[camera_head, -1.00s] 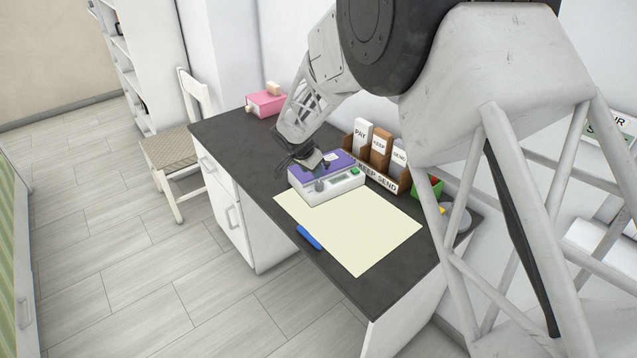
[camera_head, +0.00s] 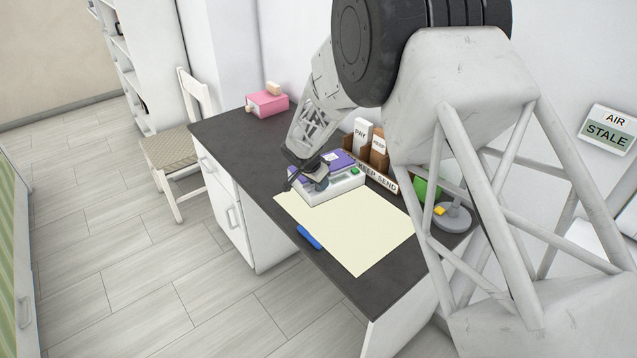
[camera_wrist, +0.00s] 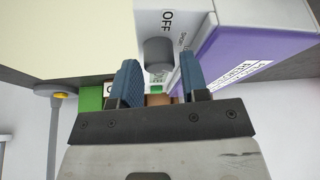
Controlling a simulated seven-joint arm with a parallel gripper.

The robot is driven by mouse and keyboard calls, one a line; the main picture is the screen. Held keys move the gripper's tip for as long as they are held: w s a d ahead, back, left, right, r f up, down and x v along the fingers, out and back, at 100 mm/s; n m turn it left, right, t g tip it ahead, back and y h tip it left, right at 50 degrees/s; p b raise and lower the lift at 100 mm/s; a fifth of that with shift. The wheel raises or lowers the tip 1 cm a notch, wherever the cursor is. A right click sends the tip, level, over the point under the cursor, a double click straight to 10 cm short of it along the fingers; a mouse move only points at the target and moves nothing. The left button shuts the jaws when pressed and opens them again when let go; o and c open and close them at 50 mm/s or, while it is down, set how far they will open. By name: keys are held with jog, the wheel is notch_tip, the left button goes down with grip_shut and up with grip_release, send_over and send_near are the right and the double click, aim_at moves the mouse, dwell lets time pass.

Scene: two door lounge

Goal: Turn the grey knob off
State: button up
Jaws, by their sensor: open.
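The grey knob (camera_wrist: 158,54) sits on the white face of a small device in the wrist view, with the word OFF printed beside it. The white device (camera_head: 345,187) with a purple top (camera_head: 335,162) stands on the desk in the head view. My gripper (camera_wrist: 160,85) is open, with one blue-padded finger to each side of the knob in the picture. I cannot tell whether either finger touches it. In the head view my gripper (camera_head: 308,178) is at the device's front left, and the knob is mostly hidden there.
A cream sheet (camera_head: 350,230) and a blue pen (camera_head: 309,237) lie on the dark desk (camera_head: 235,150) in front. A letter holder (camera_head: 377,177) stands behind the device. A pink box (camera_head: 267,104) is at the far left corner, and a chair (camera_head: 175,150) stands beside the desk.

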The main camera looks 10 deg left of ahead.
jog(key=shift+f, duration=0.35)
jog(key=c, duration=0.6)
jog(key=shift+c, duration=0.2)
